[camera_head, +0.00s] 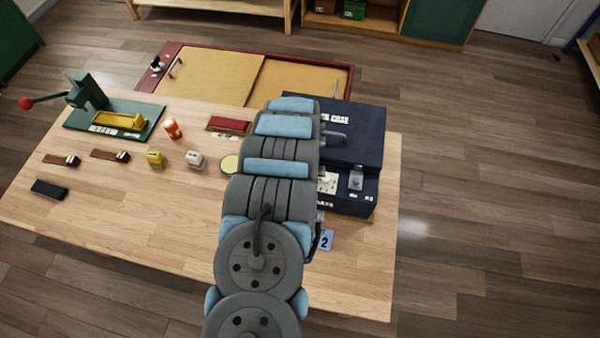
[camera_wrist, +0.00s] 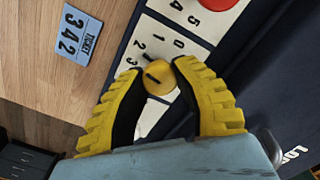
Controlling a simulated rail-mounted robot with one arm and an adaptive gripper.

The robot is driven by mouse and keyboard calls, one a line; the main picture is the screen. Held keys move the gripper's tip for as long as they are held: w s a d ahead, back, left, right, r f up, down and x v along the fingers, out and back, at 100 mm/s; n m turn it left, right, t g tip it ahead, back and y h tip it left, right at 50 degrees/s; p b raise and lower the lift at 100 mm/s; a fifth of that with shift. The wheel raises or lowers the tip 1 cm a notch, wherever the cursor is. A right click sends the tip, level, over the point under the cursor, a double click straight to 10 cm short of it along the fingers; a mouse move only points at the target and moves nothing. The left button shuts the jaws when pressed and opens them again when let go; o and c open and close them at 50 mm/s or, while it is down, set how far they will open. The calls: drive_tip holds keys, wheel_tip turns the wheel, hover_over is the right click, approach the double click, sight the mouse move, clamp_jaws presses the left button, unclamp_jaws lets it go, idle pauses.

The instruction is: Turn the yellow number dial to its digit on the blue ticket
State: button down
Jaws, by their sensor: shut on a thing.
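The yellow dial (camera_wrist: 158,79) sits on a pale number plate on the dark blue case, with a black line on its face. My gripper (camera_wrist: 160,70) has its yellow ribbed fingers shut on either side of it. Digits such as 0, 1, 2 and 3 show around the dial; fingers hide others, and I cannot tell which one it points to. The blue ticket (camera_wrist: 76,35) reads 342 and lies on the wooden table left of the dial; its edge shows in the head view (camera_head: 326,241). My arm hides the gripper and dial in the head view.
A red dial (camera_wrist: 215,3) is on the plate beyond the yellow one. The dark case (camera_head: 355,135) stands at the table's right side. A green press (camera_head: 90,92), small blocks and an orange cup (camera_head: 172,128) stand to the left. The front of the table is clear.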

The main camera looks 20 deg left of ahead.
drive_tip(key=n+b, duration=0.1)
drive_tip(key=n, duration=0.2)
drive_tip(key=shift+f+n, duration=0.15)
drive_tip(key=shift+n, duration=0.25)
drive_tip(key=n+b, duration=0.1)
drive_tip(key=n, duration=0.2)
drive_tip(key=shift+n, duration=0.3)
drive_tip(key=n, duration=0.3)
drive_tip(key=shift+n, duration=0.3)
drive_tip(key=shift+n+p, duration=0.35)
drive_tip(key=shift+n, duration=1.15)
drive_tip(key=c, duration=0.7)
unclamp_jaws()
drive_tip(key=shift+r, duration=0.2)
